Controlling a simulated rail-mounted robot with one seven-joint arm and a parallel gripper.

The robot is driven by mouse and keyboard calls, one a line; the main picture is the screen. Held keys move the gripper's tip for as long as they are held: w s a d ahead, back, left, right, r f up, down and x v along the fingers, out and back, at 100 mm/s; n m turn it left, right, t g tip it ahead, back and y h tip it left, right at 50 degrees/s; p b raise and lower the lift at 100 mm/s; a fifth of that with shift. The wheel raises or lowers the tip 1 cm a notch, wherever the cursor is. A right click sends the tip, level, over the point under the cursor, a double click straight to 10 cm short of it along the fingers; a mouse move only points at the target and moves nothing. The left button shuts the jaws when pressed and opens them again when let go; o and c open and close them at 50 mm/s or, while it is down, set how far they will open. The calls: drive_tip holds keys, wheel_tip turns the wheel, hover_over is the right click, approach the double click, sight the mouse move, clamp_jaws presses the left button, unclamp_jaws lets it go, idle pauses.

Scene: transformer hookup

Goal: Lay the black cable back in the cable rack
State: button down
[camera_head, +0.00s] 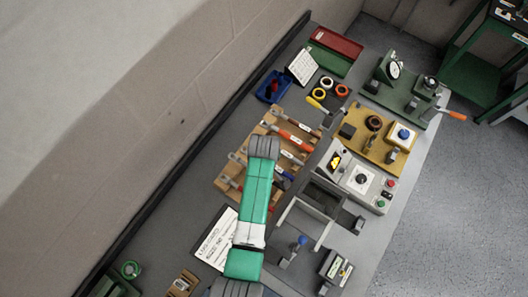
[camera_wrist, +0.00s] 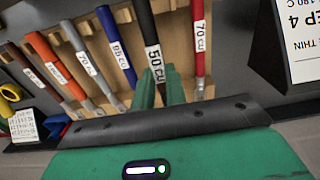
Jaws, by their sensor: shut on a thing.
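The black cable (camera_wrist: 148,25) carries a white "50 cu" label and shows between the two green fingers of my gripper (camera_wrist: 160,78), which is shut on it. The wooden cable rack (camera_wrist: 176,40) lies behind it, and the black cable lines up with the other cables there. I cannot tell whether it touches the rack or hangs just above it.
A blue cable (camera_wrist: 117,45) is close left of the black one, and a red cable (camera_wrist: 198,40) is close right. A blue bin (camera_head: 272,88), tape rolls (camera_head: 327,83) and a yellow fixture (camera_head: 375,135) stand nearby on the bench.

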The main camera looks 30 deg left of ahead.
drive_tip(key=shift+f+b, duration=2.4)
drive_tip(key=shift+f, duration=1.05)
drive_tip(key=c, duration=1.3)
unclamp_jaws()
drive_tip(key=shift+c, duration=0.2)
wheel_tip(320, 180, up, 7)
drive_tip(key=p, duration=0.7)
drive_tip(key=shift+r, duration=0.1)
